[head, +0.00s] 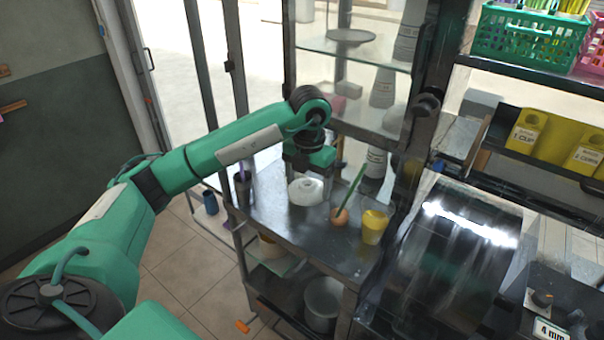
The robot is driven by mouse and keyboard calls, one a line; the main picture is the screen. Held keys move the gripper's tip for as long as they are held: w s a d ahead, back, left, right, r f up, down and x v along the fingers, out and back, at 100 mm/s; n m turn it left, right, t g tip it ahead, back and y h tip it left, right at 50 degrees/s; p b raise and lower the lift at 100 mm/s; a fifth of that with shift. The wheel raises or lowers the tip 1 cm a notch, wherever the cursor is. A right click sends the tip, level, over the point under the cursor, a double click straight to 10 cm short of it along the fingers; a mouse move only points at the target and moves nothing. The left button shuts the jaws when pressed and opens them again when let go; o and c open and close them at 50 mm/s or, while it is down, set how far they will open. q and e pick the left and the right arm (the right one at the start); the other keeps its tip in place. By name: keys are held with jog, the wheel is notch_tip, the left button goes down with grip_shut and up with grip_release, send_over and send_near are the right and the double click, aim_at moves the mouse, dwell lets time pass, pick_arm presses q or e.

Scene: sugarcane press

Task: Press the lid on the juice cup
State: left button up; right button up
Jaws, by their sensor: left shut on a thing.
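The juice cup (374,228) stands upright on the metal side table. It is yellow, with a paler rim, and no lid shows clearly on it. A white, round, lid-like piece (305,193) is to its left, right under my left gripper (304,176). My left gripper points down and is shut on this white piece; its fingertips are mostly hidden. Whether the piece touches the table I cannot tell. My right gripper is not in view.
An orange round item with a green stick (340,215) stands between the white piece and the cup. A dark holder (243,188) is at the table's left edge. The shiny press housing (450,260) is at right, and glass shelves (355,50) rise behind.

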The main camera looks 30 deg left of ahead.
aim_at(317, 197)
pick_arm(q)
jog(key=m, duration=0.2)
jog(key=d+m, duration=0.1)
jog(key=m, duration=0.1)
jog(key=s+d+m, duration=0.1)
jog(key=m, duration=0.1)
jog(key=shift+d+f+m, duration=0.15)
jog(key=shift+f+m, duration=0.2)
jog(key=shift+m, duration=0.05)
jog(key=m, duration=0.1)
jog(key=d+m, duration=0.1)
jog(key=m, duration=0.2)
jog(key=shift+s+d+f, duration=0.15)
jog(key=shift+s+f, duration=0.05)
jog(key=shift+s, duration=0.15)
jog(key=s+d+f+m, duration=0.1)
jog(key=s+d+m, duration=0.1)
jog(key=m, duration=1)
jog(key=s+d+f+m, duration=0.1)
jog(key=s+d+m, duration=0.2)
jog(key=m, duration=1)
jog(key=shift+s+d+f, duration=0.2)
jog(key=shift+d, duration=0.9)
